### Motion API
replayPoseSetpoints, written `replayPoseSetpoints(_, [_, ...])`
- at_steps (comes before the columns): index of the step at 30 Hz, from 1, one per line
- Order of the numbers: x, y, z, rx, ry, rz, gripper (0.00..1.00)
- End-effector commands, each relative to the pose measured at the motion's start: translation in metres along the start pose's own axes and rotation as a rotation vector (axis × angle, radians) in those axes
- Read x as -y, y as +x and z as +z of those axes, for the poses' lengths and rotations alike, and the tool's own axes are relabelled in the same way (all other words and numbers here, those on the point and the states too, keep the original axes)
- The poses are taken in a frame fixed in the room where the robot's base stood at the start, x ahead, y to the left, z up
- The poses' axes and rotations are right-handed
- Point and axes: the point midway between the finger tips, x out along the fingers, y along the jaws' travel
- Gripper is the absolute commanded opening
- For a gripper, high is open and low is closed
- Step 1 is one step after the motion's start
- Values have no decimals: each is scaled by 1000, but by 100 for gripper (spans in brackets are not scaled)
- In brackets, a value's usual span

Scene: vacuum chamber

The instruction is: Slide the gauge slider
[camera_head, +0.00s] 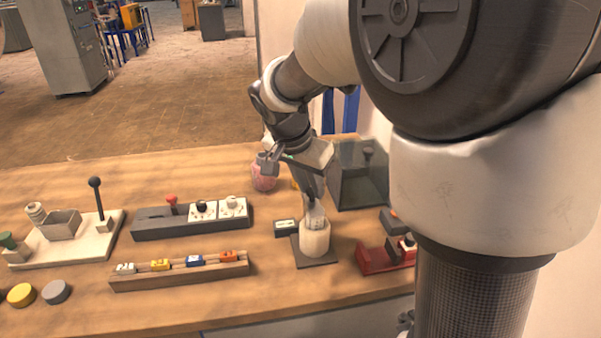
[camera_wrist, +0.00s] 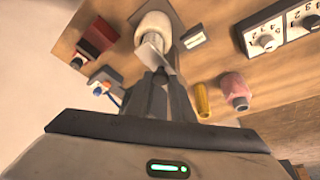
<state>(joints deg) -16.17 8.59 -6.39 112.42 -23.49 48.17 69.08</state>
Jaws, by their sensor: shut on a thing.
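My gripper (camera_head: 313,203) points down over a white cylinder (camera_head: 315,240) that stands on a dark square plate (camera_head: 318,263). In the wrist view my gripper (camera_wrist: 160,72) is shut on a pale grey piece (camera_wrist: 150,52) at the cylinder's end (camera_wrist: 153,27). I cannot tell whether this piece is joined to the cylinder. No part carries a readable gauge name. A wooden rail (camera_head: 180,276) with white, yellow, blue and orange blocks lies to the left. A dark panel (camera_head: 150,229) with a red knob (camera_head: 172,199) and two white dials (camera_head: 232,208) lies behind it.
A small labelled box (camera_head: 286,228) sits close left of the cylinder. A red-based fixture (camera_head: 375,260) stands right, a dark clear-sided box (camera_head: 360,180) behind right, and a pink jar (camera_head: 263,180) behind. A lever board (camera_head: 60,242) stands far left.

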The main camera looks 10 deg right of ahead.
Motion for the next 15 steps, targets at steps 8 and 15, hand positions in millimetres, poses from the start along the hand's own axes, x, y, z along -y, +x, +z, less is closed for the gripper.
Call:
replayPoseSetpoints(8, [1, -31, -13, -2, 1, -3, 0])
replayPoseSetpoints(15, [0, -53, -22, -1, 1, -1, 0])
